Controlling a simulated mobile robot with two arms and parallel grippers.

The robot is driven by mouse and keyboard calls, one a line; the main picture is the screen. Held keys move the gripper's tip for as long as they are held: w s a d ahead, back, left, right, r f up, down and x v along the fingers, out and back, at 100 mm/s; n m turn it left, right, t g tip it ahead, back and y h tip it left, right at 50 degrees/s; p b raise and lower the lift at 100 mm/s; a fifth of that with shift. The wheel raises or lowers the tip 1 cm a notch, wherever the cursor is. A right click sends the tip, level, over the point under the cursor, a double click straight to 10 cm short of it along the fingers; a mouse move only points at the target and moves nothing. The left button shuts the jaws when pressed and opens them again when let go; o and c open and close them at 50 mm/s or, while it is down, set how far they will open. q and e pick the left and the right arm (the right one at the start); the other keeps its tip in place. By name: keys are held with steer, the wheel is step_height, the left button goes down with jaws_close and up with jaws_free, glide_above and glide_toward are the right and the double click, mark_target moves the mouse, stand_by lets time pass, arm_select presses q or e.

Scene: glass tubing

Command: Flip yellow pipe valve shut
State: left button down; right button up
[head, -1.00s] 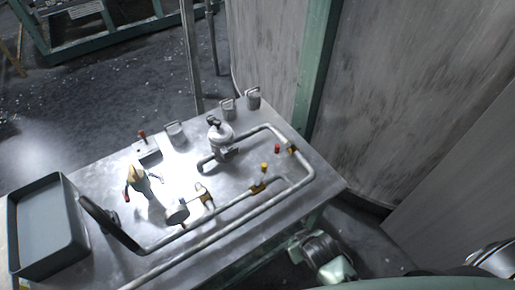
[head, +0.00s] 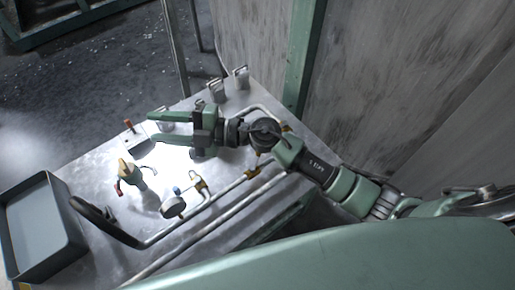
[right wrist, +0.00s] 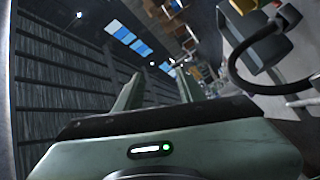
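The pipes (head: 225,209) run along the metal table, with brass fittings on them. One brass fitting (head: 252,173) shows just below my right arm. The yellow valve knob seen there earlier is now hidden or too small to make out behind the arm. My right gripper (head: 151,128) is open above the table, fingers toward the left, with nothing visible between them. Its open fingers also show in the right wrist view (right wrist: 160,88). My left gripper is not in view.
A grey tray (head: 75,240) sits at the table's left end, beside a black hose (head: 92,212). A yellowish object with a red handle (head: 130,174) stands nearby. Metal canisters (head: 241,78) line the back edge. A large wall (head: 400,90) stands at the right.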

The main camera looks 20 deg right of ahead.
step_height(320, 180, down, 10)
steer(key=s+d+n+g+h, duration=0.2)
steer(key=n+g+h, duration=0.3)
steer(key=g, duration=0.1)
steer(key=w+d+f+h, duration=0.1)
steer(key=d+f+h, duration=0.1)
steer(key=d+h, duration=0.2)
steer(key=w+d+f+h, duration=0.2)
steer(key=d+f+h, duration=0.1)
steer(key=d, duration=0.7)
steer(key=w+d+f+m+h, duration=0.1)
steer(key=d+f+h, duration=0.1)
steer(key=d+h, duration=0.3)
steer(key=shift+w+d+f+g, duration=0.1)
steer(key=shift+d+f+g, duration=0.1)
steer(key=shift+d, duration=0.4)
steer(key=shift+w+d+f+g, duration=0.1)
steer(key=shift+d+f+g, duration=0.1)
steer(key=shift+d, duration=0.4)
step_height(320, 180, down, 6)
steer(key=shift+r+p, duration=0.1)
steer(key=shift+p, duration=0.3)
steer(key=shift+f, duration=0.8)
jaws_close()
